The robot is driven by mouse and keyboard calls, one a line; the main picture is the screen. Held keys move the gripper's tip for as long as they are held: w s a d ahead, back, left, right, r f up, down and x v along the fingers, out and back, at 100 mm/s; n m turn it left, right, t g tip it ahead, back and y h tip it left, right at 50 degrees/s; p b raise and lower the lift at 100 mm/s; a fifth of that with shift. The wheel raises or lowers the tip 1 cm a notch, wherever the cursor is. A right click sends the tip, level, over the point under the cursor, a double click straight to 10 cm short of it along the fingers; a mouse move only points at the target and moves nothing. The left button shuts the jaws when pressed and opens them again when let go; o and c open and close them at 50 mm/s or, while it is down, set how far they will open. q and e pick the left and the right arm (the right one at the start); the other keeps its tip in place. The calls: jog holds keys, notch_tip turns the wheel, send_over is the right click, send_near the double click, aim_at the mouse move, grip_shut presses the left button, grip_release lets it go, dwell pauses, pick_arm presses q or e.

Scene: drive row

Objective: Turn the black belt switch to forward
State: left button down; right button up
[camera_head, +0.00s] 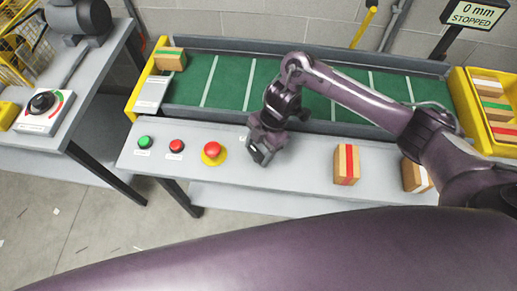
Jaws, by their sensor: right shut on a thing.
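My right gripper (261,152) reaches down to the grey control shelf (300,172), just right of the red emergency button. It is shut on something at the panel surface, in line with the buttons. The black belt switch appears to be what it holds, but the gripper covers it, so its setting cannot be read. The green conveyor belt (232,82) lies behind the shelf. The display (470,14) at the top right reads 0 mm STOPPED. My left gripper is not in view.
A green button (144,142), a red button (176,145) and the emergency button (212,150) sit left of the gripper. A red-striped box (346,163) and another box (415,176) stand right. A black knob (42,102) is on the left table.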

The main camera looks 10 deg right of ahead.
dwell(0.3)
jog(key=o, duration=1)
jog(key=v, duration=0.7)
jog(key=shift+w+d+r+p, duration=0.15)
jog(key=shift+d+r+p, duration=0.05)
jog(key=shift+r+p, duration=0.2)
jog(key=shift+f, duration=0.1)
